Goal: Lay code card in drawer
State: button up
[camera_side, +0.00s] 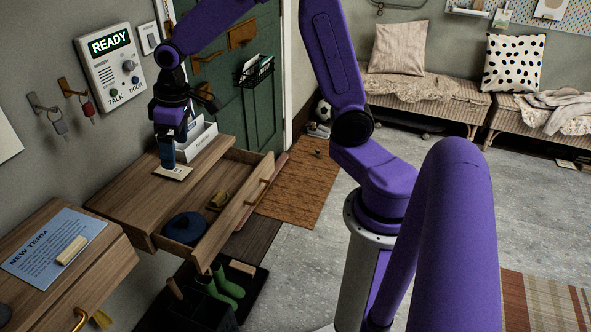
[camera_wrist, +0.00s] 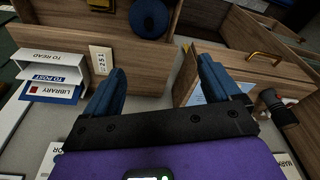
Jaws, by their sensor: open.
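The code card (camera_side: 173,173), a small pale card with dark characters, lies on the wooden cabinet top (camera_side: 128,195) below my gripper. It also shows in the wrist view (camera_wrist: 101,60), just left of the left finger and not between the fingers. My gripper (camera_side: 167,157) is open and empty, pointing down over the cabinet top. Its two blue fingers are spread wide in the wrist view (camera_wrist: 162,67). The drawer (camera_side: 237,215) is pulled out. A dark blue round object (camera_side: 185,228) and a yellowish item (camera_side: 218,200) lie in it.
A white letter rack (camera_side: 197,139) with labelled slots stands behind my gripper on the cabinet top. A second cabinet (camera_side: 92,270) at lower left bears a blue notice (camera_side: 55,240) and a pale block (camera_side: 71,250). Green boots (camera_side: 228,284) stand below the drawer. Part of the drawer floor is clear.

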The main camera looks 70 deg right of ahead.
jog(key=s+n+g, duration=0.1)
jog(key=s+n, duration=0.7)
jog(key=s, duration=2)
jog(key=shift+s+a+r+g, duration=0.25)
jog(key=shift+r+g, duration=0.15)
jog(key=shift+r, duration=0.05)
jog(key=shift+c, duration=1.1)
jog(key=shift+w, duration=0.15)
